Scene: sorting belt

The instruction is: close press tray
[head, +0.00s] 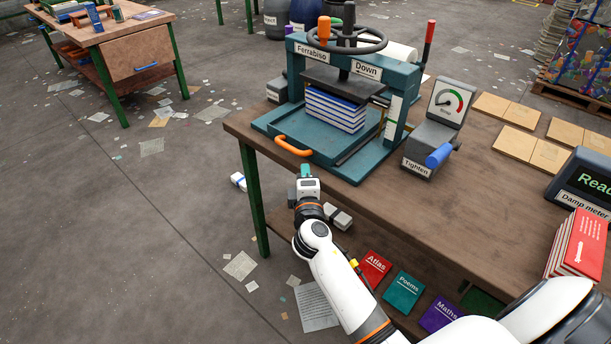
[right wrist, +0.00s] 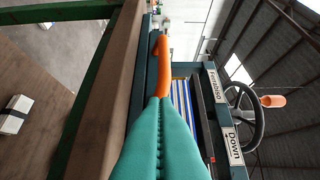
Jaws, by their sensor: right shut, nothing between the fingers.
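The teal press (head: 402,85) stands on the near-left part of the workbench. Its teal tray (head: 322,158) lies low in the frame, with an orange handle (head: 293,146) on its front edge. A stack of blue and white books (head: 335,112) sits under the dark pressing plate. I cannot tell exactly how far the tray sticks out. My right gripper (head: 305,170) is shut and empty, in front of and below the handle in the picture. In the right wrist view its teal fingers (right wrist: 160,100) are together, close to the orange handle (right wrist: 240,72); contact is unclear. My left gripper is out of view.
The press has a handwheel (head: 345,38) on top. A gauge box with a blue "Tighten" lever (head: 439,155) stands at its right. Boards, a damp meter (head: 584,185) and red books (head: 577,243) lie further right. Floor left of the workbench is open, with scattered papers.

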